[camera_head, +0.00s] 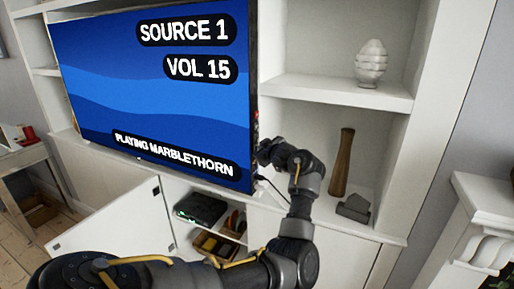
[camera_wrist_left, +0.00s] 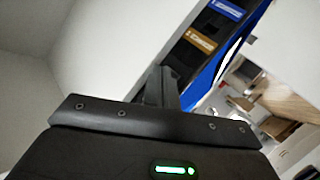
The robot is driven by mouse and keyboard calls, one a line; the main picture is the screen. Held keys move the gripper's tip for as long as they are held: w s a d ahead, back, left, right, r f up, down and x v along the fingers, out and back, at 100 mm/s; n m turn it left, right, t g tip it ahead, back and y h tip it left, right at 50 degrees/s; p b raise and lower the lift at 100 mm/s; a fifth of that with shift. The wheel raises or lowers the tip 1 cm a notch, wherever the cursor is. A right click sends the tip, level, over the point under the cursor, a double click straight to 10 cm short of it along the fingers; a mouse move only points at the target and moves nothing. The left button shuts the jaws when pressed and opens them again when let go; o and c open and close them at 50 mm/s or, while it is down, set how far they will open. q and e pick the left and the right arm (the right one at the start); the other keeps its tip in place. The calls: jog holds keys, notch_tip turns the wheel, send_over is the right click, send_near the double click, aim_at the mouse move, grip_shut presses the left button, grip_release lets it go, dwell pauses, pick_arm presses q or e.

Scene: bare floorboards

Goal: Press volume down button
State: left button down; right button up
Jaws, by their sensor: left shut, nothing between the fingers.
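The television (camera_head: 150,95) stands in the white wall unit and reads SOURCE 1, VOL 15 and PLAYING MARBLETHORN. In the left wrist view its dark side edge (camera_wrist_left: 186,60) carries a blue label (camera_wrist_left: 228,8) and an orange-brown label (camera_wrist_left: 201,41). Their text is too small to read, so I cannot tell which marks volume down. My left gripper (camera_head: 263,152) is shut and empty at the lower right edge of the television; its fingers (camera_wrist_left: 165,82) also show in the left wrist view. I cannot tell whether they touch the edge. My right gripper is not in view.
Right of the television, shelves hold a pale ribbed vase (camera_head: 371,63), a tall brown vase (camera_head: 342,163) and a dark grey object (camera_head: 354,207). Below, a cabinet door (camera_head: 118,225) stands open, showing a black box (camera_head: 200,209) with green lights. A white mantel (camera_head: 485,205) is at far right.

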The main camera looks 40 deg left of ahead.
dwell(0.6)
pick_arm(q)
jog(key=shift+w+d+p, duration=0.2)
jog(key=shift+d+p, duration=0.1)
jog(key=shift+d, duration=0.4)
jog(key=d, duration=0.1)
jog(key=w+d, duration=0.1)
jog(key=d, duration=0.2)
jog(key=shift+w+d+p, duration=0.25)
jog(key=shift+d+p, duration=0.1)
jog(key=shift+d, duration=0.05)
jog(key=shift+f, duration=0.1)
dwell(2.0)
